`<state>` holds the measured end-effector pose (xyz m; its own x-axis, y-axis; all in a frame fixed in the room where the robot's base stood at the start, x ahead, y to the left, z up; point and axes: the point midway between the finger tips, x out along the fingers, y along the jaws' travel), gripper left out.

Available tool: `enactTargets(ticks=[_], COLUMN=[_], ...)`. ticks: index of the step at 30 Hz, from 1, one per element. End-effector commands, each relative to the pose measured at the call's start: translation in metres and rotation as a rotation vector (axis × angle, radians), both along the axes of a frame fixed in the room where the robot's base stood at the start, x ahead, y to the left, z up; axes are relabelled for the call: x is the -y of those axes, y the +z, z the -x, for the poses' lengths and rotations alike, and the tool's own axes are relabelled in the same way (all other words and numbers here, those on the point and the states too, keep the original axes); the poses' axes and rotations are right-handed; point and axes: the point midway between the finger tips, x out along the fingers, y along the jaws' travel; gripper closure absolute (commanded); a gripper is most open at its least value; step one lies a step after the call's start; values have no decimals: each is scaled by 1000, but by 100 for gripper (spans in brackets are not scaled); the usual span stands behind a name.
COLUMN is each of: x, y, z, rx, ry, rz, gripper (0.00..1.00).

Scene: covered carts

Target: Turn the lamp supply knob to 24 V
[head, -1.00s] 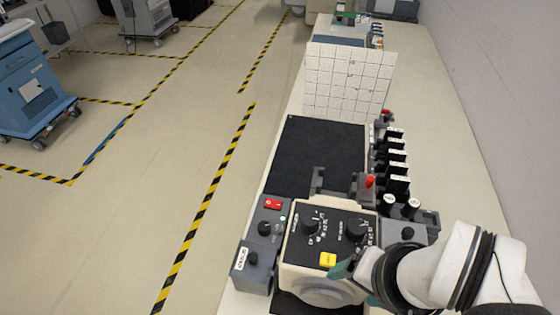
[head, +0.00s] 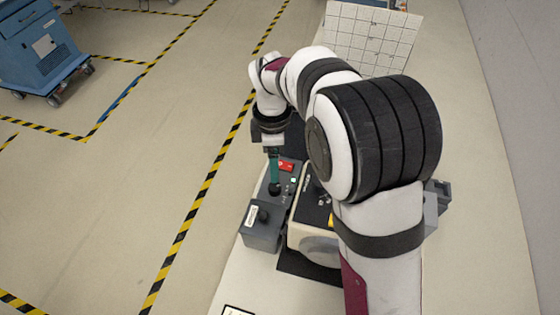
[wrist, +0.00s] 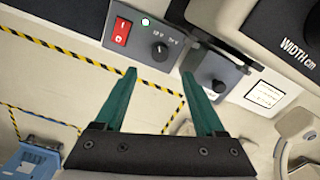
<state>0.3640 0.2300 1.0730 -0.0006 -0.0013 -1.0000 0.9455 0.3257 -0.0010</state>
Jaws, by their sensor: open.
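The lamp supply is a grey box (wrist: 115,12) with a red switch (wrist: 122,32), a small lit indicator (wrist: 145,21) and a black round knob (wrist: 160,48). Small white voltage marks stand by the knob; its pointer is too small to read surely. My gripper (wrist: 158,73) is open, its teal fingers pointing at the knob, one to each side in the wrist view. The knob lies just beyond the fingertips, between them, and seems untouched. In the head view my gripper (head: 273,184) points down over the knob (head: 275,190), partly hiding it.
A second grey box (head: 262,237) with its own black knob (wrist: 217,85) and a white label adjoins the supply. A cream instrument (head: 312,238) stands to the right, partly hidden by my arm. A white gridded board (head: 372,38) stands behind. Open floor lies left.

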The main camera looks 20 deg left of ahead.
Motion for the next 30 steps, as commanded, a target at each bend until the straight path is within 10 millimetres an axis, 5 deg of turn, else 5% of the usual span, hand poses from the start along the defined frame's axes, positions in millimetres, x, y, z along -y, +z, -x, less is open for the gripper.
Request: enactTargets(ticks=[9, 23, 30], x=[1, 1, 0], y=[-82, -100, -99], z=[1, 0, 0], rx=[-3, 1, 1], ry=[-4, -4, -4], rz=[1, -1, -1], gripper=[28, 28, 70])
